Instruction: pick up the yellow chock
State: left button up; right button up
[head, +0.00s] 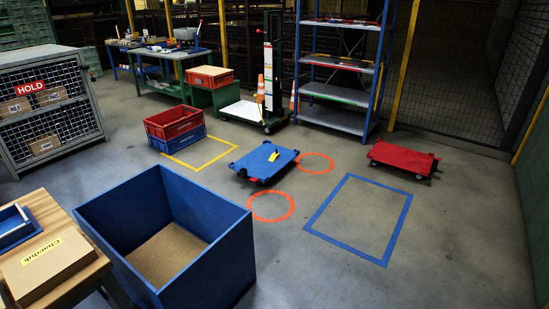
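A small yellow piece, which looks like the yellow chock (273,156), lies on top of the blue wheeled dolly (258,166) in the middle of the floor. It is small in the head view, so its exact shape is hard to tell. Neither of my grippers shows in the head view.
A large open blue bin (222,259) and a wooden table (82,278) with a cardboard box stand at front left. A red dolly (403,157) is at right. Orange rings (271,219) and a blue floor rectangle (337,241) mark clear floor. A shelf rack (340,92) stands behind.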

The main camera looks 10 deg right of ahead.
aim_at(273, 156)
jog(key=i+l+z, duration=0.3)
jog(key=i, duration=0.25)
jog(key=i+l+z, duration=0.15)
jog(key=i+z, duration=0.15)
jog(key=i, duration=0.25)
jog(key=i+z, duration=0.3)
jog(key=i, duration=0.25)
jog(key=i+u, duration=0.1)
jog(key=i, duration=0.55)
jog(key=i+l, duration=0.15)
jog(key=i, duration=0.5)
jog(key=i+l+u, duration=0.15)
jog(key=i, duration=0.5)
